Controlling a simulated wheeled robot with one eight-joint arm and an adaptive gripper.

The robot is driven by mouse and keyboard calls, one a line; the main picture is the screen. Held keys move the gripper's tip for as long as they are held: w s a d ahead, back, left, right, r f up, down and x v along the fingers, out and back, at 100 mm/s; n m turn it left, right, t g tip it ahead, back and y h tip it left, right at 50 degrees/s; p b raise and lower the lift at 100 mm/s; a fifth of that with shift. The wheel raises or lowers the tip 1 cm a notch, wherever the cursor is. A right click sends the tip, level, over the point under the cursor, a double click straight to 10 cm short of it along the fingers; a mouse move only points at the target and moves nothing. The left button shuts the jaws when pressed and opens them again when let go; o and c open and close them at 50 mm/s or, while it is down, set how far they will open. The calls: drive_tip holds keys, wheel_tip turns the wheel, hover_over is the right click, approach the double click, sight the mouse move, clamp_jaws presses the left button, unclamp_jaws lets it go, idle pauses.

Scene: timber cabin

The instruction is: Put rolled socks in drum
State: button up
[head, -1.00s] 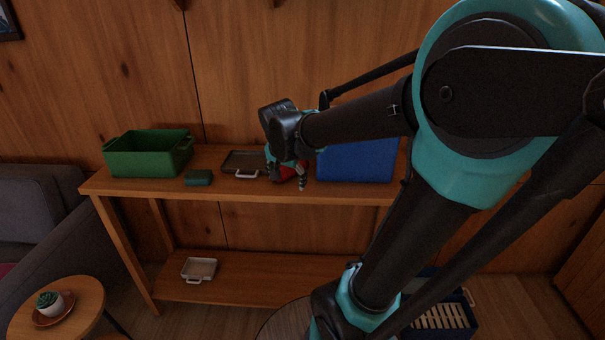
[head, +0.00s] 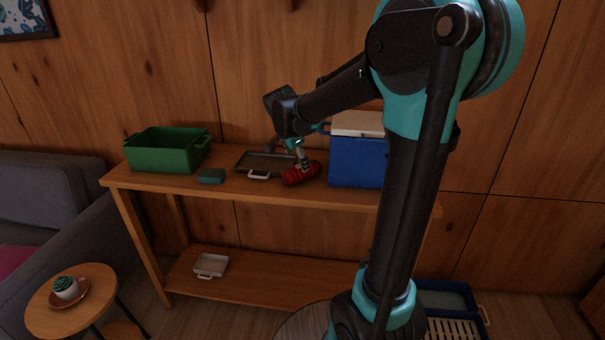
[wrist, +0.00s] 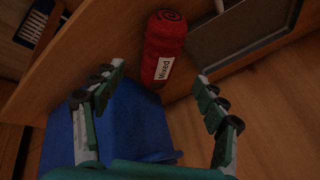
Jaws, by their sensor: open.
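The rolled socks (head: 302,173) are a red roll lying on the shelf's top near its front edge, left of a blue cooler. My gripper (head: 301,161) is just above the roll in the head view. In the wrist view its open fingers (wrist: 160,82) spread to either side, with the roll beyond and between the tips. Contact cannot be told. I cannot identify a drum.
The wooden shelf (head: 245,187) holds a green crate (head: 165,158), a small teal block (head: 212,176), a dark tray (head: 252,166) and the blue cooler (head: 357,165) close right of the roll. A round top (head: 298,322) shows at the bottom edge.

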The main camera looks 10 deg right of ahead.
sight(298, 169)
drive_tip(key=shift+a+x, duration=0.1)
drive_tip(key=shift+x, duration=1.85)
drive_tip(key=shift+a+x, duration=0.15)
drive_tip(key=shift+x, duration=1.8)
drive_tip(key=shift+f, duration=0.1)
drive_tip(key=c, duration=1.4)
drive_tip(key=shift+s+a+r, duration=0.1)
drive_tip(key=shift+s+r, duration=0.15)
drive_tip(key=shift+r, duration=0.15)
wheel_tip(298, 169, up, 7)
drive_tip(key=shift+f, duration=0.25)
drive_tip(key=s+a, duration=0.2)
drive_tip(key=s, duration=0.4)
drive_tip(key=s+a, duration=0.2)
drive_tip(key=s, duration=0.4)
drive_tip(key=s+a, duration=0.2)
drive_tip(key=s, duration=0.4)
drive_tip(key=shift+s+f, duration=0.1)
drive_tip(key=shift+s, duration=0.2)
